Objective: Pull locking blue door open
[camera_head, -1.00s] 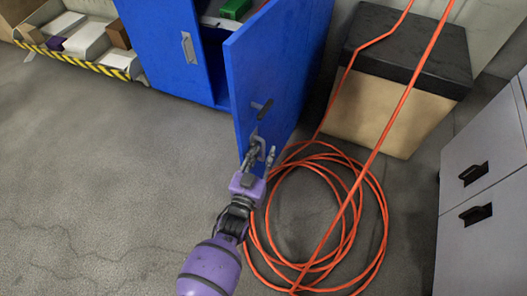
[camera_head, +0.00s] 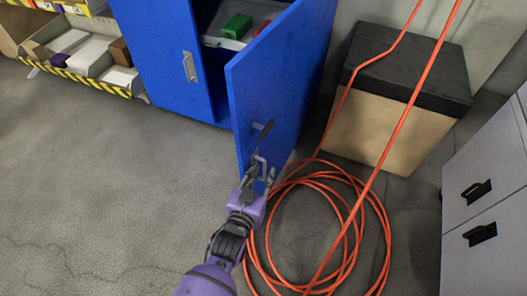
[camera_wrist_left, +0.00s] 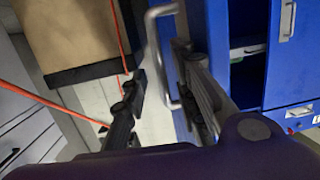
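The blue door (camera_head: 285,85) of the blue cabinet (camera_head: 160,55) stands partly open, swung out from the front. A grey D-shaped handle (camera_head: 262,164) sits low on its face, below a dark lever (camera_head: 262,131). My left gripper (camera_head: 258,178) is at this handle. In the left wrist view, the fingers of my left gripper (camera_wrist_left: 160,70) are spread, with the handle (camera_wrist_left: 154,45) between them and visible space on the left side. I cannot tell whether a finger touches it. My right gripper is in neither view.
Coiled orange hose (camera_head: 345,255) lies on the floor right of the door. A black-topped box (camera_head: 385,120) stands behind it, and grey drawers (camera_head: 490,210) are at the right. A green object (camera_head: 236,27) is inside the cabinet. Floor at left is clear.

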